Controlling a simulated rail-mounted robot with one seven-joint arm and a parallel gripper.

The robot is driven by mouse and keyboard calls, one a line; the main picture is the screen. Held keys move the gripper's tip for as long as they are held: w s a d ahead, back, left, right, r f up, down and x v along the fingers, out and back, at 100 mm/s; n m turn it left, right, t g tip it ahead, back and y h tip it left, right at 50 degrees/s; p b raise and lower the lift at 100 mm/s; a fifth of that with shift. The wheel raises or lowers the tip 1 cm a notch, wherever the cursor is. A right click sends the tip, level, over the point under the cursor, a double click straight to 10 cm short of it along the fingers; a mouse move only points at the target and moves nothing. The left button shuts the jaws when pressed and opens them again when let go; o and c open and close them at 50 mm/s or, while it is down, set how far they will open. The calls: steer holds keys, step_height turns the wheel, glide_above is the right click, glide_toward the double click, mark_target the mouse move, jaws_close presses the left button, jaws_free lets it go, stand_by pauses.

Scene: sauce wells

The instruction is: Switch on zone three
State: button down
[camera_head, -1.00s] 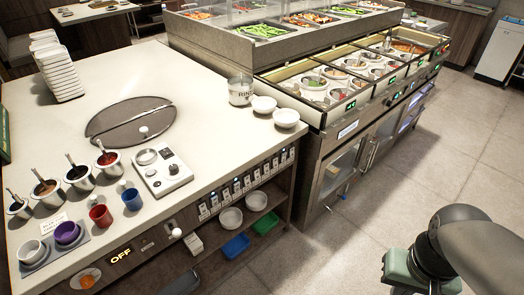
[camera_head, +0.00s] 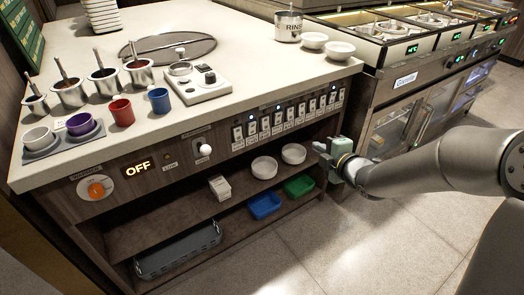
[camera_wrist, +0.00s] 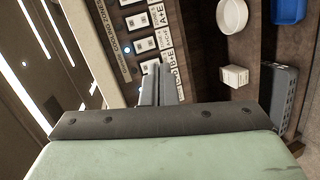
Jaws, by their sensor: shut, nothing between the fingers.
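A row of rocker switches (camera_head: 288,117) sits on the counter's front panel, with small labels under them too small to read in the head view. A few small lights show lit above some switches. In the wrist view the switch panel (camera_wrist: 140,30) appears sideways, with a heading that seems to read "cooling zones" and labels such as "A+E". I cannot tell which switch is zone three. My gripper (camera_head: 320,152) is in front of the panel, below and right of the row's middle. Its fingers (camera_wrist: 160,85) are shut and empty, and overlap the lower switches in the wrist view.
Shelves under the panel hold white bowls (camera_head: 264,167), a blue tray (camera_head: 264,205), a green tray (camera_head: 298,185) and a white box (camera_head: 220,187). Left of the switches are a white-knobbed lever (camera_head: 205,150), an "OFF" display (camera_head: 138,168) and an orange dial (camera_head: 97,190). Floor in front is clear.

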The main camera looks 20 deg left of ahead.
mark_target(266, 128)
steer(key=a+n+y, duration=0.1)
steer(key=s+a+f+n+y+b, duration=0.1)
steer(key=a, duration=0.1)
steer(key=a+n+g+y, duration=0.1)
steer(key=a, duration=0.1)
steer(key=shift+s+f+b, duration=0.2)
steer(key=shift+f+b, duration=0.15)
steer(key=b+x, duration=0.3)
steer(key=x, duration=0.9)
steer(key=shift+w+a+f, duration=0.1)
steer(key=shift+w+a, duration=0.1)
steer(key=shift+a, duration=0.15)
steer(key=shift+w+a, duration=0.35)
steer(key=shift+a, duration=0.15)
